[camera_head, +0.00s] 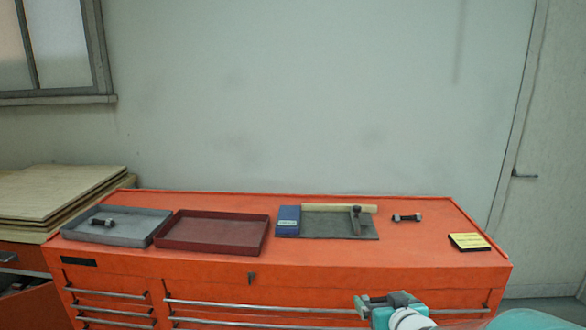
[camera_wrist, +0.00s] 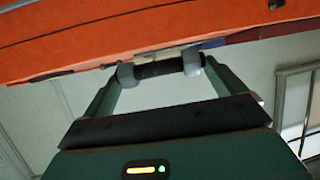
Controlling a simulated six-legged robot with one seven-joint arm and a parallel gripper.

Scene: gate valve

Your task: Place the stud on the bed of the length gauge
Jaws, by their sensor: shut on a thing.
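My gripper (camera_head: 384,300) is low at the front of the orange chest, below its top edge. No stud shows on the bed.
A grey tray (camera_head: 135,236) with another stud (camera_head: 101,222) and an empty dark red tray (camera_head: 212,246) are left of the gauge. A third stud (camera_head: 407,217) and a yellow-and-black card (camera_head: 469,242) lie to its right. The orange chest top (camera_head: 420,250) is clear in front.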

